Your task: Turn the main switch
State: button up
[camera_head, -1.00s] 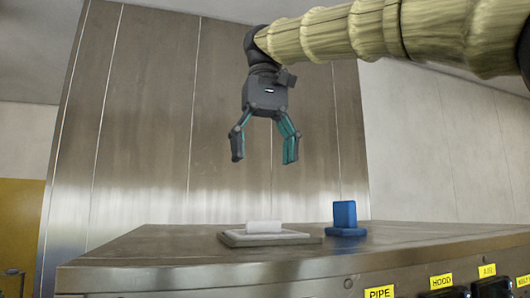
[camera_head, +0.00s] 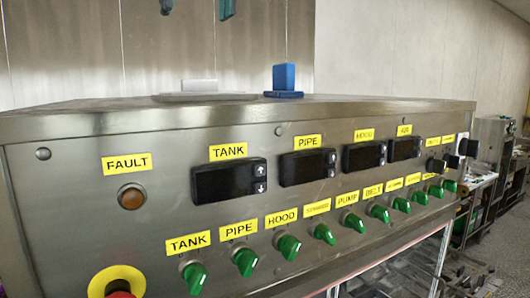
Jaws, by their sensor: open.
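My gripper (camera_head: 196,7) shows only as two fingertips at the top edge of the view. They are apart with nothing between them, above the top of the steel cabinet and away from the front panel. The slanted panel (camera_head: 75,190) carries a row of green knobs, with one knob under the TANK label (camera_head: 195,277).
A red button with a yellow collar (camera_head: 117,277) is at the lower left, below an orange FAULT lamp (camera_head: 131,197). Several black displays (camera_head: 228,181) line the panel. A white block (camera_head: 199,85) and a blue block (camera_head: 284,78) stand on top. Other equipment (camera_head: 492,150) stands at right.

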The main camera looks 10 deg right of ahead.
aim_at(468, 147)
jog(key=z, duration=1.55)
